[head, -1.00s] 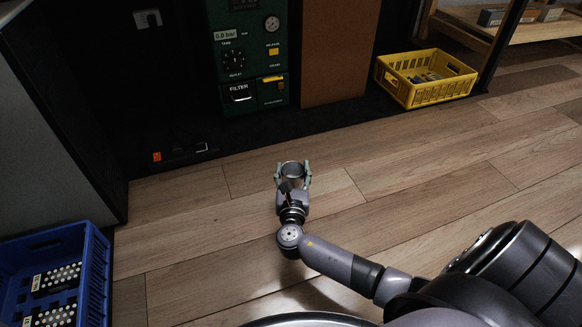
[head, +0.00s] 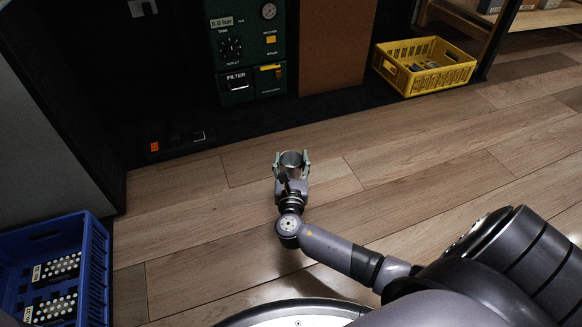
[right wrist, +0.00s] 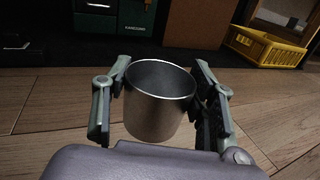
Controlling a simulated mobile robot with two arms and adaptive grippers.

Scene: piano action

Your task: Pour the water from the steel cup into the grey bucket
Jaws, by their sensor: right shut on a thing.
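The steel cup (head: 291,161) is in my right gripper (head: 291,165), which is shut on it in front of me. In the right wrist view the cup (right wrist: 159,100) sits between the two fingers of the gripper (right wrist: 160,95), upright or nearly so, its open mouth up. Its inside is dark and I cannot tell a water level. The grey bucket is not clearly seen in any view. My left gripper is not in view.
A blue crate (head: 103,270) with dotted black items stands at the lower left, beside a grey cabinet (head: 40,130). A green machine (head: 245,50) and a yellow crate (head: 405,82) are at the back. The wooden floor (head: 420,180) around my right gripper is clear.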

